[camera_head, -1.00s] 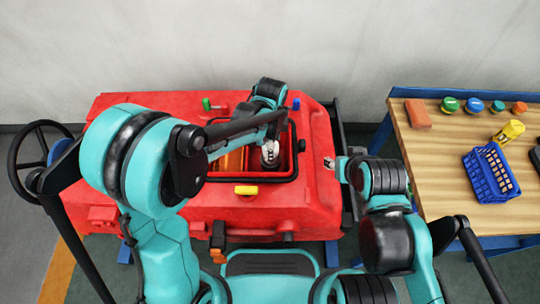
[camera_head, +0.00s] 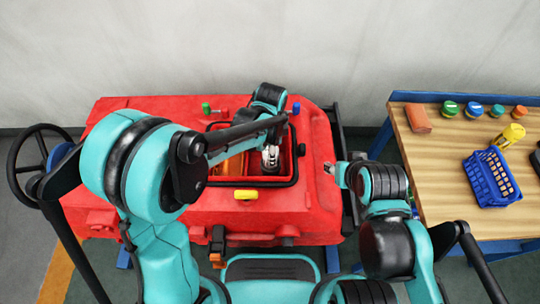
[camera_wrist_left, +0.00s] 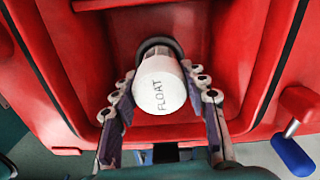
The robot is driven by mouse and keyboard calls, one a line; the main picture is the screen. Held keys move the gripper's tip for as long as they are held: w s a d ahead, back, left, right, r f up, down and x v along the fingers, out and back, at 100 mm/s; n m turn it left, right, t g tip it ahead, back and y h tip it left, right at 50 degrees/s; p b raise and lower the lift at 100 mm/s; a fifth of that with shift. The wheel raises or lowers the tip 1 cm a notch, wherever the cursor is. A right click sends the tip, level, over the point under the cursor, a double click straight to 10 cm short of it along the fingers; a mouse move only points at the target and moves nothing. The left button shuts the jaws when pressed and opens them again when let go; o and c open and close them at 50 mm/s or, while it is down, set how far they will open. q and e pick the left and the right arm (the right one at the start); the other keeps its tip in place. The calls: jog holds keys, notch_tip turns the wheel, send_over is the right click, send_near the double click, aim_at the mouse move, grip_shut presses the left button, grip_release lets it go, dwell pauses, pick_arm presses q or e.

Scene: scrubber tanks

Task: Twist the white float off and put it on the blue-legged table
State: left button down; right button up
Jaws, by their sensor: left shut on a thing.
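The white float (camera_wrist_left: 160,82), marked FLOAT, is a short white cylinder between the fingers of my left gripper (camera_wrist_left: 163,92) in the left wrist view. A dark round collar shows behind it against the red wall; whether the float still touches the collar I cannot tell. In the head view my left gripper (camera_head: 270,158) points down into the right part of the red tank's opening, shut on the float. My right gripper (camera_head: 331,169) is beside the tank's right end, and its fingers are too small to read. The blue-legged table (camera_head: 450,165) with a wooden top stands at the right.
The red tank (camera_head: 150,215) has a yellow handle (camera_head: 246,195) in front and green and blue knobs behind. On the table are a blue basket (camera_head: 491,177), an orange block (camera_head: 418,118), a yellow part (camera_head: 508,136) and several round caps. The table's front left is bare.

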pick_arm(q)
jog(key=shift+n, duration=0.7)
jog(key=shift+n, duration=0.7)
jog(key=shift+n, duration=0.8)
jog(key=shift+n, duration=0.7)
